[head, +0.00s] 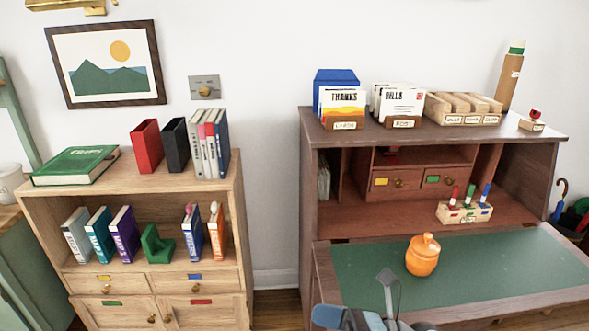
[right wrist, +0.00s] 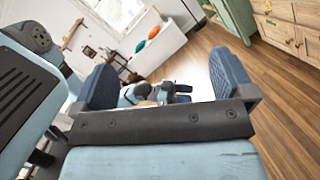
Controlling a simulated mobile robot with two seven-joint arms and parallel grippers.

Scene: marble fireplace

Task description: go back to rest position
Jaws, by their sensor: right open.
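My right gripper (right wrist: 165,82) shows in the right wrist view with its two dark blue fingers wide apart. Nothing sits between the fingers; only the room and parts of my own body show beyond them. Light blue and grey parts of my arm show at the bottom edge of the head view, in front of the desk, cut off by the frame.
A wooden desk with a green writing surface (head: 470,262) holds an orange jar (head: 422,256). A pen block (head: 464,212) stands behind it. A bookshelf (head: 255,215) with several books is at left. Wooden floor (right wrist: 285,125) looks clear in the right wrist view.

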